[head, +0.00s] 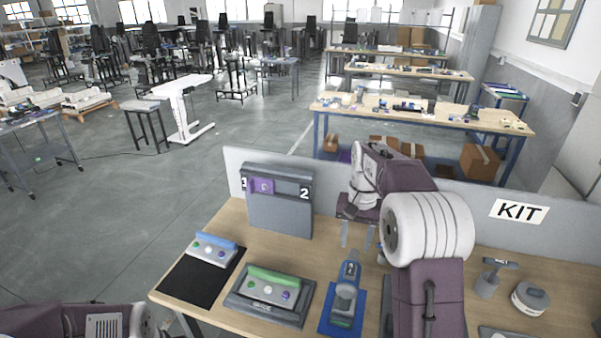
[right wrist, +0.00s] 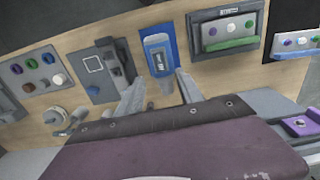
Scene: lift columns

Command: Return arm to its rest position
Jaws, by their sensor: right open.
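My right arm reaches over the wooden workbench (head: 225,225) from the lower right. My right gripper (head: 357,237) is open and empty, its fingers pointing down above the bench, right of the grey slotted board (head: 280,215). In the right wrist view the two fingers of my right gripper (right wrist: 160,92) stand apart with nothing between them. Part of my left arm (head: 80,320) shows at the lower left corner; its gripper is out of view.
A blue-handled box (head: 212,248) sits on a black mat, a green-handled box (head: 270,287) on a grey tray, and a grey-blue tool (head: 345,298) on a blue mat. A panel marked KIT (head: 518,211) stands behind. A round device (head: 530,298) sits at right.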

